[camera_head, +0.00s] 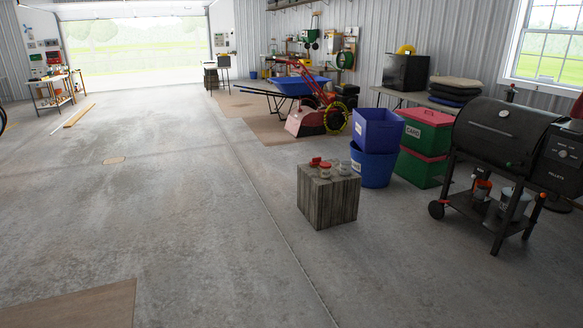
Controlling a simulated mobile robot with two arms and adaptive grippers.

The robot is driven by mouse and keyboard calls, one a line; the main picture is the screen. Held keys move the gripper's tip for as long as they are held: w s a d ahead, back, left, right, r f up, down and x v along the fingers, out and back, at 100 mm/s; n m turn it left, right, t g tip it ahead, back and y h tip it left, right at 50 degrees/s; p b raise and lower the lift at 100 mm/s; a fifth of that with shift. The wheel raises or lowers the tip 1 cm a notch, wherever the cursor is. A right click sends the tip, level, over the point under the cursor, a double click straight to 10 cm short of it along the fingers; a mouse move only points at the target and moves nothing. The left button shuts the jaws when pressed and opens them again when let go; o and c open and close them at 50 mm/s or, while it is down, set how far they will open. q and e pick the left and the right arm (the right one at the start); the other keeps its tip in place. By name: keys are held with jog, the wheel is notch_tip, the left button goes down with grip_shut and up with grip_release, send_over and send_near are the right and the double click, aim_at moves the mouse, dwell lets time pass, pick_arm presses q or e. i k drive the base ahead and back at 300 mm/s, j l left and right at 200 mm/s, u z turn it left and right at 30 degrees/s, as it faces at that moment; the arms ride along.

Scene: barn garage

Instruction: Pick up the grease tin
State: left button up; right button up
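A weathered grey wooden block (328,203) stands on the concrete floor right of centre. On its top are a small red object (315,162), a small round tin with a reddish top (325,168) and a pale round tin (344,168). They sit close together and are too small for me to read any label. I cannot tell which of them is the grease tin. Neither of my grippers shows in this view.
A black pellet grill (497,133) with cans on its lower shelf stands at the right. Blue bins (372,168) and green-and-red crates (419,168) stand behind the block. A red tiller (305,120) and blue wheelbarrow (298,86) are farther back. The floor left of the block is clear.

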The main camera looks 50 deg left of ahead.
aim_at(345, 165)
jog(key=u, duration=1.3)
